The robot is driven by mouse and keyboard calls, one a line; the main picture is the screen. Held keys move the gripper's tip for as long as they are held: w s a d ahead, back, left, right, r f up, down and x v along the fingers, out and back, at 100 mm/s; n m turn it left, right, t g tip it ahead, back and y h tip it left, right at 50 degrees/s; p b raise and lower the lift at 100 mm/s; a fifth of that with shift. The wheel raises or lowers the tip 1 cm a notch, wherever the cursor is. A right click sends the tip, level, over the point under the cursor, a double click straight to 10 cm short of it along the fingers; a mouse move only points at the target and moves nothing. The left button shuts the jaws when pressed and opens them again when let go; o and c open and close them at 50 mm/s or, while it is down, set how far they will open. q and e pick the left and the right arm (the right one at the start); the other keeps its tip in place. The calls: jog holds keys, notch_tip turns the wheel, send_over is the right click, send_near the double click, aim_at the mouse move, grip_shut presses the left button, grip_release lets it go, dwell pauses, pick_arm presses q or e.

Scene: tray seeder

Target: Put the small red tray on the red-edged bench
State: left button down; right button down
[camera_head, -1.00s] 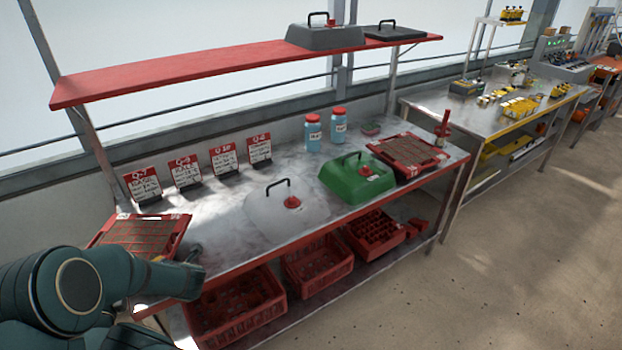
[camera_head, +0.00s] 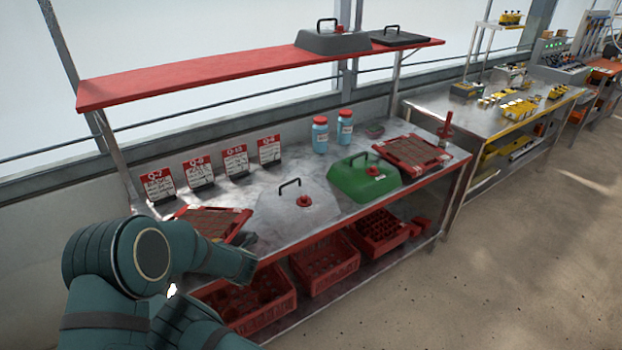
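The small red tray (camera_head: 212,221), with a brown filling, is at the left end of the red-edged bench (camera_head: 262,204), below the small signs. My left arm comes in from the left, and its gripper (camera_head: 246,247) is at the tray's near right corner. The fingertips are mostly hidden, but the tray has moved along with the gripper, so it appears held. I cannot tell whether the tray touches the bench top. My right gripper is not in view.
A grey lid (camera_head: 290,216), a green lid (camera_head: 362,180) and another red tray (camera_head: 412,154) stand to the right. Several signs (camera_head: 199,171) and two blue jars (camera_head: 320,136) line the back. A red shelf (camera_head: 250,74) hangs above. Red crates (camera_head: 326,263) sit below.

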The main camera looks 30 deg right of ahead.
pick_arm(q)
jog(key=shift+d+r, duration=0.1)
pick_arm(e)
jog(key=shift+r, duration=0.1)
pick_arm(q)
jog(key=c, duration=1.1)
grip_release()
jog(key=shift+c, duration=0.2)
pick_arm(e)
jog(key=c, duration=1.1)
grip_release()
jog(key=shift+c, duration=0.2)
pick_arm(q)
jog(key=o, duration=1)
jog(key=shift+c, duration=0.2)
jog(key=v, duration=1.2)
jog(key=shift+s, duration=0.1)
